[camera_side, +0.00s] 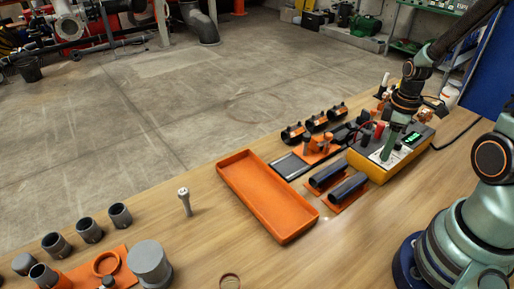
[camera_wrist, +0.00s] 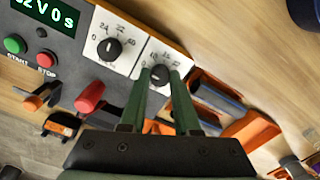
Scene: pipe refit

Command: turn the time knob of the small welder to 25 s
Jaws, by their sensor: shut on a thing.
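The small welder (camera_side: 375,162) is an orange and grey box at the table's right. In the wrist view its panel has a lit green display (camera_wrist: 52,14) that ends in "V 0 s". A black knob (camera_wrist: 110,49) on a white dial reading 0, 24 and 60 is free. A second black knob (camera_wrist: 160,74) on the neighbouring white dial sits between my gripper's fingers. My gripper (camera_wrist: 158,80) is shut on this second knob; it also shows in the side view (camera_side: 388,156), pointing down at the panel. The fingers hide part of the second dial, and its numbers are hard to read.
A green START button (camera_wrist: 15,44), a red STOP button (camera_wrist: 47,59) and a red plug (camera_wrist: 90,97) are close by on the panel. Black pipes in orange holders (camera_side: 345,190) lie beside the welder. An orange tray (camera_side: 268,196) is further left.

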